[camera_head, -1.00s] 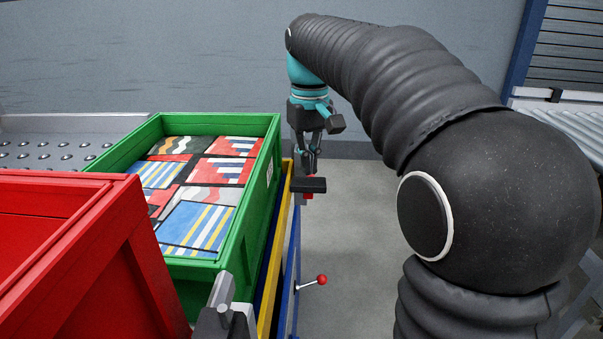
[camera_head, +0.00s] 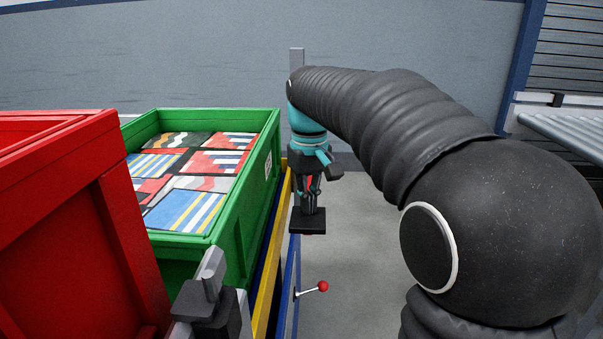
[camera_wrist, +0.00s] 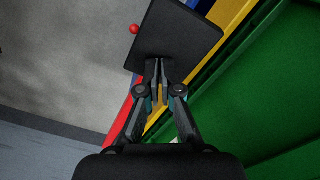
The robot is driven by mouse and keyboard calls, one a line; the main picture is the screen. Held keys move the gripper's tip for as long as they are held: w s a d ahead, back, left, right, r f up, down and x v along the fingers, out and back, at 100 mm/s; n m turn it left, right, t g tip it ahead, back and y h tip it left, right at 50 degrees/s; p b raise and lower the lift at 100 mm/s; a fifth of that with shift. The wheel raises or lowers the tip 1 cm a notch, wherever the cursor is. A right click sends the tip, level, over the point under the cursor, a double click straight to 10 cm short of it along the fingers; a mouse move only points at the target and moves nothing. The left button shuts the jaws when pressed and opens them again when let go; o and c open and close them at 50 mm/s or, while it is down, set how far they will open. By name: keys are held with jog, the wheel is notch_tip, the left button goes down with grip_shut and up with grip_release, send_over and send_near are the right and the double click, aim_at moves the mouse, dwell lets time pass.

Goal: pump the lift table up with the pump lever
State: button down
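A red strip (camera_wrist: 125,120), perhaps the lever's arm, runs beside the fingers. The lift table's yellow edge (camera_head: 266,290) and blue side (camera_head: 290,290) run along the left of the gripper.
A green crate (camera_head: 236,215) with colourful striped boxes stands on the lift table. A red crate (camera_head: 75,230) is nearer, at left. A small red-knobbed lever (camera_head: 323,286) sticks out from the table's side. Grey floor (camera_head: 350,240) is clear to the right.

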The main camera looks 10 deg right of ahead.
notch_tip(320, 180, down, 13)
jog(key=b, duration=0.7)
notch_tip(320, 180, up, 16)
jog(key=p, duration=1.4)
jog(key=shift+w+f, duration=0.1)
jog(key=shift+f, duration=0.1)
notch_tip(320, 180, up, 8)
jog(key=shift+r, duration=0.2)
jog(key=shift+f, duration=0.1)
notch_tip(320, 180, down, 23)
jog(key=b, duration=1.3)
notch_tip(320, 180, up, 16)
jog(key=p, duration=1.3)
jog(key=shift+f+p, duration=0.2)
jog(key=shift+p, duration=0.15)
notch_tip(320, 180, up, 8)
jog(key=shift+f, duration=0.2)
